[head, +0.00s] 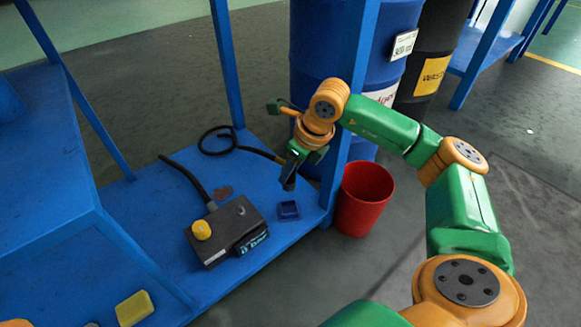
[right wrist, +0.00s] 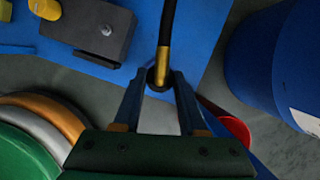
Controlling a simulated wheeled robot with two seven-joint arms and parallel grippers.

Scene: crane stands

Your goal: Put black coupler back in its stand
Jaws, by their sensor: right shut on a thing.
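My right gripper (head: 289,180) is shut on the black coupler (right wrist: 152,79), which shows between its fingertips in the right wrist view (right wrist: 158,82). A brass ferrule (right wrist: 162,64) and a black hose (right wrist: 167,22) run from the coupler. In the head view the dark fingers and the coupler are hard to tell apart. The small dark blue square stand (head: 288,211) sits on the blue bench, just below the gripper in the picture. The gripper is above the bench and apart from the stand. I cannot make out the stand in the right wrist view. My left gripper is not in view.
A black box (head: 228,231) with a yellow knob (head: 201,230) stands left of the stand. The black hose loops (head: 218,140) behind. A blue post (head: 354,80) and a red bin (head: 363,198) are close on the right. A yellow block (head: 134,308) lies at lower left.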

